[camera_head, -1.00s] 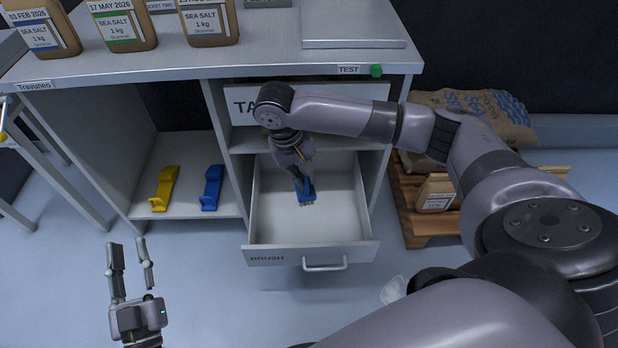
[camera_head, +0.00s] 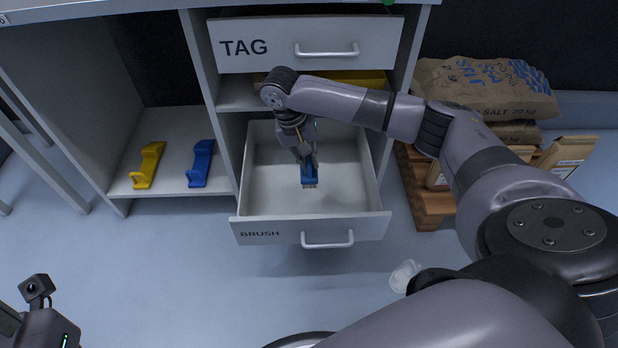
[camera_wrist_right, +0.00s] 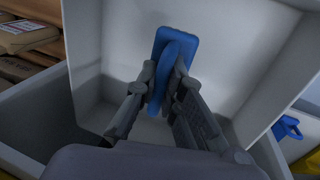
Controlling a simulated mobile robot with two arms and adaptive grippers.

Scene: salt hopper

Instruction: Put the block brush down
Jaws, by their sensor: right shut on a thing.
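The block brush (camera_head: 309,172) has a blue body and handle with pale bristles at its lower end in the head view. My right gripper (camera_head: 304,153) is shut on its handle; the right wrist view shows both fingers (camera_wrist_right: 165,78) on either side of the blue handle (camera_wrist_right: 176,46). The brush is inside the open, otherwise empty drawer labelled BRUSH (camera_head: 312,228). I cannot tell whether the bristles touch the drawer floor. Only a part of my left arm shows at the bottom left; its fingers are out of the picture.
The TAG drawer (camera_head: 270,47) above is shut. Salt sacks (camera_head: 485,88) rest on a wooden pallet (camera_head: 428,205) at right. A white crumpled thing (camera_head: 404,275) lies on the floor.

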